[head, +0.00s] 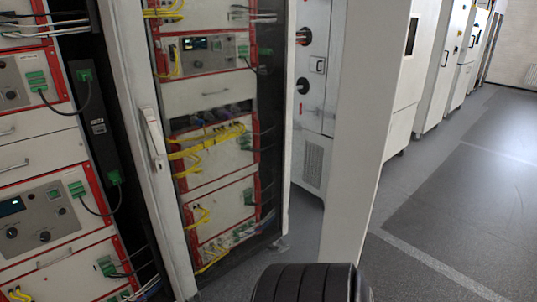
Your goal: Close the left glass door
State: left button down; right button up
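A tall glass door with a white frame and a long white handle (153,135) stands left of centre. The handle is on the frame's left side. To its left, a rack bay (35,165) shows its red-edged modules with no glass visible in front of them. I cannot tell for sure which door is the left one, or whether the framed door is fully shut. No gripper is in view.
A tall plain white panel (365,115) stands right of the rack, with a gap before it. White cabinets (437,65) line the back. The grey floor (465,200) at the right is clear.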

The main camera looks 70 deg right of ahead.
aim_at(376, 32)
jog(key=k+l, duration=1.3)
jog(key=l+z, duration=0.1)
jog(key=l, duration=1.65)
